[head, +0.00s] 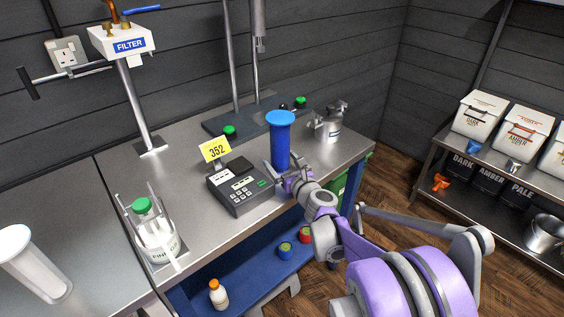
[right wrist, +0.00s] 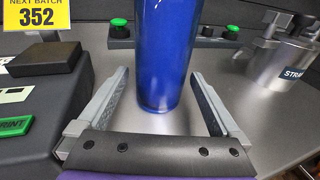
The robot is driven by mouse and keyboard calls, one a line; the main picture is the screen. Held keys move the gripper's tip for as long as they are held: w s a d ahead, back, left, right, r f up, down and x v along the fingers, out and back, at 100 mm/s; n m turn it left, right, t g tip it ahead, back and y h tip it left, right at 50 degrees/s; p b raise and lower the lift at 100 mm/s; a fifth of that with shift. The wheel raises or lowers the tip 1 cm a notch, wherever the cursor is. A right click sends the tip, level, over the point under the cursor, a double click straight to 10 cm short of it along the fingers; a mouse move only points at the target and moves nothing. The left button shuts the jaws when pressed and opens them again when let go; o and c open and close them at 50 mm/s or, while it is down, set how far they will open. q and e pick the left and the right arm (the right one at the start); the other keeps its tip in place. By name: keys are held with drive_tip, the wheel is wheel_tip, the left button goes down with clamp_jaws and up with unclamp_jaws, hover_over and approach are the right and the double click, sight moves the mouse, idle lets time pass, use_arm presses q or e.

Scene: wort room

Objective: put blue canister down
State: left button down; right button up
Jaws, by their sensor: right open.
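My right gripper (head: 283,172) is at the canister's lower front. In the wrist view my right gripper (right wrist: 158,85) is open, one finger on each side, with gaps visible between the fingers and the canister. My left gripper is not in view.
The printer (head: 238,187) with its yellow 352 sign (head: 215,149) is close left of the canister. A steel strainer pot (head: 328,122) stands to the right. Bare worktop lies between jug and printer.

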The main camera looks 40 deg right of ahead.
drive_tip(key=shift+r, duration=0.15)
drive_tip(key=shift+r+p, duration=0.45)
drive_tip(key=shift+r, duration=0.05)
drive_tip(key=v, duration=1.2)
drive_tip(key=shift+p, duration=0.4)
drive_tip(key=shift+f, duration=0.1)
